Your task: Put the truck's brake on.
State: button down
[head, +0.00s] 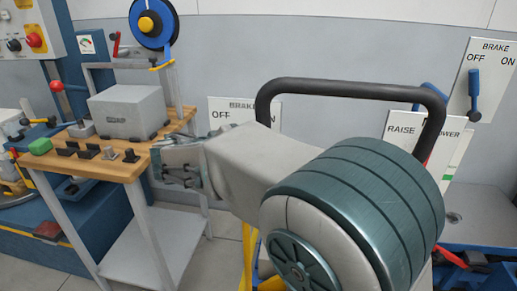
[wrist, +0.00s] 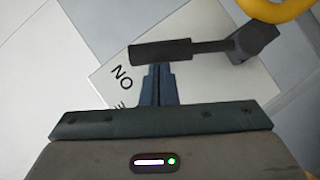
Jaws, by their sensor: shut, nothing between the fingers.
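A white plate (head: 240,106) headed BRAKE stands behind my arm in the head view, its OFF partly showing and its right part hidden. In the wrist view, a plate (wrist: 110,95) with ON upside down lies behind a dark grey lever (wrist: 160,52). The lever's grip points left from its hub (wrist: 255,45), close to the ON lettering. My gripper (wrist: 158,68) is shut and empty, its tips at the lever grip; I cannot tell whether they touch. In the head view my gripper (head: 178,165) is beside the bench edge, and the lever cannot be made out.
A black looped bar (head: 350,88) rises behind my arm. A wooden bench (head: 125,170) with a grey box (head: 130,110) stands left.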

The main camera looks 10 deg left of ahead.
jog(key=shift+d, duration=0.15)
dwell(0.3)
jog(key=w+a+r+p+v, duration=0.1)
jog(key=a+p+v, duration=0.1)
jog(key=v, duration=1)
jog(key=shift+a, duration=0.4)
jog(key=shift+r, duration=0.1)
